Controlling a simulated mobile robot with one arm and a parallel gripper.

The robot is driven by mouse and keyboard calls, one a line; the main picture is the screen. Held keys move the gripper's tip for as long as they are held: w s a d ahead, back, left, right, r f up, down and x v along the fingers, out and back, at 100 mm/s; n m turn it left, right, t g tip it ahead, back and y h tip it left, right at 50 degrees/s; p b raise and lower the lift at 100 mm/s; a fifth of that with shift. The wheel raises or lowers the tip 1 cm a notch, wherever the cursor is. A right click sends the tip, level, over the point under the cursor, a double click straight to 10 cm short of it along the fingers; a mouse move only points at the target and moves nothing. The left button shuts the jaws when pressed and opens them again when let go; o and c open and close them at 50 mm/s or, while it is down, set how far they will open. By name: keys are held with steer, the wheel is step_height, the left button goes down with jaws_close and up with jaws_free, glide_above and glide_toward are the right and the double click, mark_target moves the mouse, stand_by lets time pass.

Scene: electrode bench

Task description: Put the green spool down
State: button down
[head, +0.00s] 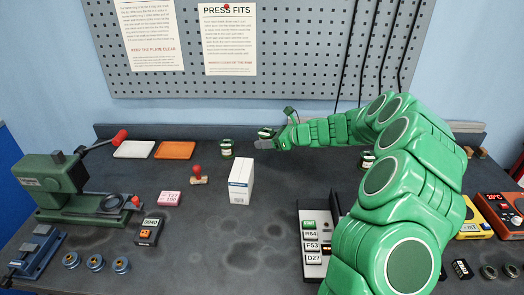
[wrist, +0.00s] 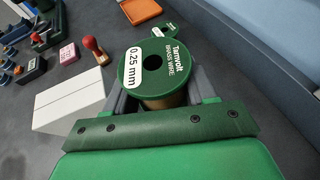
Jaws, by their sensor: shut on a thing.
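The green spool (wrist: 155,62) is held in my gripper (wrist: 156,92), its round top facing the wrist camera. Its label reads "Tamvolt brass wire" and "0.25 mm". The grey fingers lie on either side of it. In the head view the held spool (head: 265,132) is small, at the tip of my gripper (head: 268,141), over the back part of the bench. It looks raised above the top, but its underside is partly hidden by the gripper. A similar green spool (head: 227,149) stands on the bench to its left; it also shows beyond the held one in the wrist view (wrist: 164,31).
A white box (head: 241,180) stands in front of the gripper. A red-knobbed stamp (head: 198,175), an orange tray (head: 175,150) and a white tray (head: 134,149) are to the left. Another spool (head: 367,161) is partly behind my arm. Bare bench (head: 245,250) lies in front of the box.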

glide_above(262, 155)
steer(key=shift+s+d+f, duration=0.1)
steer(key=shift+s+f, duration=0.1)
steer(key=shift+f, duration=1.4)
steer(key=shift+s+f, duration=0.15)
steer(key=shift+f, duration=1.45)
steer(key=shift+w+f, duration=0.25)
steer(key=shift+f, duration=1.6)
steer(key=shift+c, duration=1.8)
jaws_free()
steer(key=shift+f, duration=0.15)
steer(key=shift+d+r, duration=0.15)
steer(key=shift+r, duration=0.05)
steer(key=v, duration=1.1)
steer(key=shift+s+d+r, duration=0.1)
steer(key=shift+s+d, duration=0.1)
